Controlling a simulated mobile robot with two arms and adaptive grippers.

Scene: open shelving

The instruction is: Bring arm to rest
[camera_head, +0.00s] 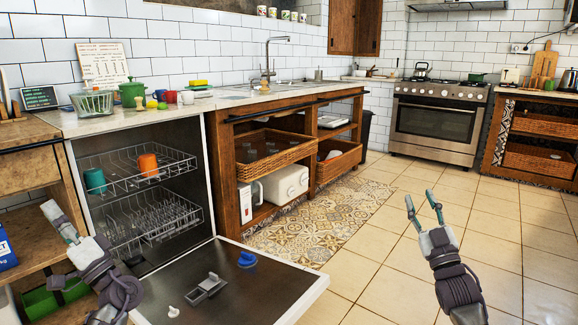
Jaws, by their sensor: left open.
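My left gripper (62,222) is at the lower left, in front of the left side of the open dishwasher. Its fingers point up and to the left, and I see nothing held in it. My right gripper (424,207) is at the right, above the tiled floor. Its two fingers are spread apart with nothing between them. Both arms reach in from the bottom edge and are apart from each other.
The dishwasher door (240,288) is lowered between my arms. A teal cup (95,181) and an orange cup (148,165) stand in its upper rack. A wooden shelf unit (222,160) stands behind. Tiled floor (385,270) is clear on the right.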

